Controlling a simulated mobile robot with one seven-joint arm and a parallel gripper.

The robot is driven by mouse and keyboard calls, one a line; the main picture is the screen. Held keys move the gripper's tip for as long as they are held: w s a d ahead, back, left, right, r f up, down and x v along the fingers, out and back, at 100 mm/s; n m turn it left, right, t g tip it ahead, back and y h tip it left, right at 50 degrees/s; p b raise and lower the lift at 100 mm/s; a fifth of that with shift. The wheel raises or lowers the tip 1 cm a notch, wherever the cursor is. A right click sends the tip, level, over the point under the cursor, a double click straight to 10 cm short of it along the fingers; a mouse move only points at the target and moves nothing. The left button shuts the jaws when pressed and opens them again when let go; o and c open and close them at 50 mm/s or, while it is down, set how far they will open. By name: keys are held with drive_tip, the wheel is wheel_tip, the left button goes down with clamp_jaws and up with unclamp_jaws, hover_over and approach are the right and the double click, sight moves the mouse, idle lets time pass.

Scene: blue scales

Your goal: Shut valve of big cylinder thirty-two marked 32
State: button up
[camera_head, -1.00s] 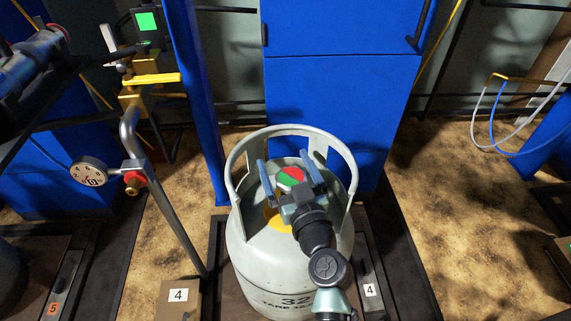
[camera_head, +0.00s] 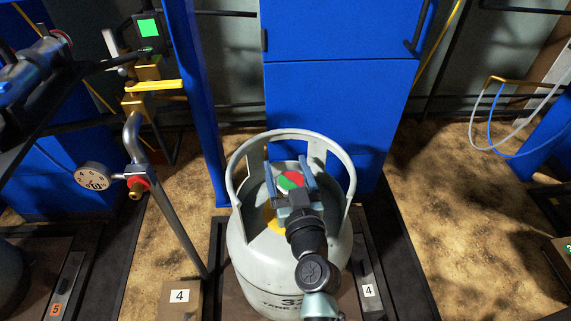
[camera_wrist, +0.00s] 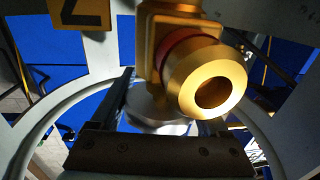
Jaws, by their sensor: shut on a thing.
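The big grey cylinder (camera_head: 246,255) stands upright at the middle bottom of the head view. Its dark marking starts with 3; my arm partly covers the rest. A round red and green disc (camera_head: 291,180) shows inside its collar, between my fingers. My gripper (camera_head: 288,172) reaches down into the collar and is shut on the valve knob. In the wrist view, the pale grey knob (camera_wrist: 158,108) sits between the dark fingers of my gripper (camera_wrist: 160,100), under the brass valve body with its round outlet (camera_wrist: 207,83). The finger contact is partly hidden.
The light collar ring (camera_head: 345,165) surrounds my gripper closely. A blue cabinet (camera_head: 335,100) stands behind. Bare floor (camera_head: 470,220) lies to the right.

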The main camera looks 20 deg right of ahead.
drive_tip(key=m+g+h+p, duration=0.1)
drive_tip(key=m+h+p, duration=0.1)
drive_tip(key=p, duration=0.2)
drive_tip(key=d+m+g+h+p, duration=0.1)
drive_tip(key=m+h+p, duration=0.1)
drive_tip(key=p, duration=0.3)
drive_tip(key=m+g+h+p, duration=0.1)
drive_tip(key=h+p, duration=0.3)
drive_tip(key=p, duration=0.1)
drive_tip(key=shift+s+d+r+m+g, duration=0.2)
drive_tip(key=shift+d+m+g, duration=0.1)
drive_tip(key=shift+m, duration=0.1)
drive_tip(key=shift+s+d+f+m+g+h, duration=0.1)
drive_tip(key=shift+s+d+m+g+h, duration=0.1)
drive_tip(key=shift+m+g+h, duration=0.45)
drive_tip(key=shift+s+d+f+m+g+h, duration=0.15)
drive_tip(key=shift+m+g+h, duration=0.35)
drive_tip(key=shift+h, duration=0.25)
drive_tip(key=shift+a, duration=0.1)
drive_tip(key=o, duration=1.2)
drive_tip(key=shift+s, duration=0.1)
drive_tip(key=shift+o, duration=0.2)
wheel_tip(320, 180, up, 10)
drive_tip(key=p, duration=0.7)
